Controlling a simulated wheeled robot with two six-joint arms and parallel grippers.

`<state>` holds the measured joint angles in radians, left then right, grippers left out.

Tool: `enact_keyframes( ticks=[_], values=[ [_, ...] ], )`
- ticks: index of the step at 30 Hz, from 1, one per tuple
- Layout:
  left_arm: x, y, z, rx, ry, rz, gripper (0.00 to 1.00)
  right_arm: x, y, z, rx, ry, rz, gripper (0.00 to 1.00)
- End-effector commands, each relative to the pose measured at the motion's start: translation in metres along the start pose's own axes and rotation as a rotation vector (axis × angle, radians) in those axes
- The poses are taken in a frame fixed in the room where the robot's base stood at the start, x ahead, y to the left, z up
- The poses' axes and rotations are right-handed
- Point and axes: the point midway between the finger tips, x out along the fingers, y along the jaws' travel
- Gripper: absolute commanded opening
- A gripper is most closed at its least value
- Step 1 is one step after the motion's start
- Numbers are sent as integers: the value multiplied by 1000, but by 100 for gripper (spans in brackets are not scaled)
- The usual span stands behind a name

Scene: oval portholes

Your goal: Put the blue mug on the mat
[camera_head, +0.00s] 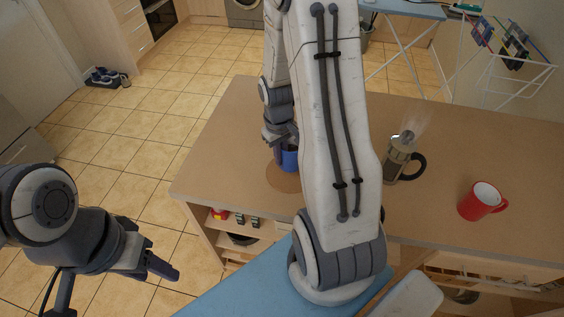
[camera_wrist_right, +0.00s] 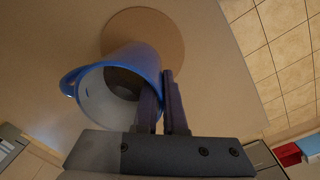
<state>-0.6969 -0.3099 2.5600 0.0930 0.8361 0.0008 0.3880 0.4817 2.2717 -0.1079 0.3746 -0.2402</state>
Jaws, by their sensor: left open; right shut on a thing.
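The blue mug (camera_head: 290,158) is in my right gripper (camera_head: 283,140) near the table's left end. In the right wrist view the mug (camera_wrist_right: 146,62) shows its open rim and pale inside, with its handle to the left. The gripper's fingers (camera_wrist_right: 164,103) close on the mug's wall at the rim. The round brown mat (camera_head: 284,179) lies on the table, and the mug partly covers it in both views. I cannot tell whether the mug touches the mat (camera_wrist_right: 150,25). My left gripper (camera_head: 160,266) is open and empty, left of the table.
Shelves with small items (camera_head: 238,222) are below the table's front edge. Tiled floor lies open to the left.

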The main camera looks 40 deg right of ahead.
Motion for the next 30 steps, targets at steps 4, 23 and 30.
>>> enact_keyframes(
  ticks=[4,23,30],
  values=[
    [-4,0,0,0,0,0,52,21,-1,2,-1,-5,-2,0],
    [-3,0,0,0,0,0,52,37,-2,1,-2,-1,-1,38],
    [-3,0,0,0,0,0,52,37,-2,1,-1,-1,-1,38]
  ],
)
